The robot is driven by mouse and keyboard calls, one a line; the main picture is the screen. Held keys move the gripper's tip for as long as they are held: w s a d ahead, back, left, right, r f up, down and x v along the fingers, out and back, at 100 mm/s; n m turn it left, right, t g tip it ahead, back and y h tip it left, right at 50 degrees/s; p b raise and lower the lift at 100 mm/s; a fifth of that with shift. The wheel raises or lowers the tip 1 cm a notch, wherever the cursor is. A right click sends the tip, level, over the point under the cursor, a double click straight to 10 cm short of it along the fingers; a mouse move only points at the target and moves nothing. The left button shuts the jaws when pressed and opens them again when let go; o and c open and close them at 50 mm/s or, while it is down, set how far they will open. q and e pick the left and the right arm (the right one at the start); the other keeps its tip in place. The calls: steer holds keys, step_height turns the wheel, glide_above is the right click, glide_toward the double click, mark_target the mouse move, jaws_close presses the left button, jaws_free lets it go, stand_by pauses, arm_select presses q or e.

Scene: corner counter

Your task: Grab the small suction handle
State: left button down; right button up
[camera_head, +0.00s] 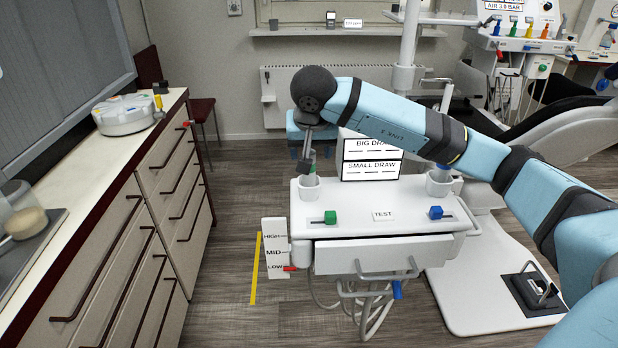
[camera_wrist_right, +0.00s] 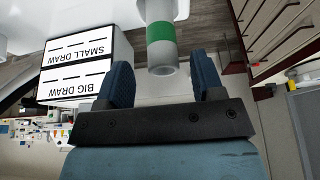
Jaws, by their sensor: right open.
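A grey tube-shaped handle with a green band (camera_wrist_right: 161,32) stands near the tray in the right wrist view, which is upside down. I take it to be the small suction handle; its lower part is hidden by the white holder or the frame edge. In the head view the left holder cup (camera_head: 308,188) is at the tray's left corner, under my right gripper (camera_head: 306,150). In the wrist view my right gripper (camera_wrist_right: 164,84) is open, with its two blue fingers on either side of the handle's near end and no contact visible. My left gripper is out of view.
The white tray (camera_head: 350,218) carries green (camera_head: 330,217) and blue (camera_head: 435,212) sliders. A second holder cup (camera_head: 439,183) is at its right. A label box (camera_head: 371,158) stands behind it. A counter with drawers (camera_head: 130,235) is at left. Floor between is clear.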

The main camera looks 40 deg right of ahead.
mark_target(310, 180)
steer(key=x, duration=0.4)
steer(key=shift+a+f, duration=0.2)
steer(key=shift+f, duration=0.1)
steer(key=shift+s+r, duration=0.1)
steer(key=c, duration=1)
steer(key=shift+c, duration=0.2)
steer(key=shift+r, duration=0.15)
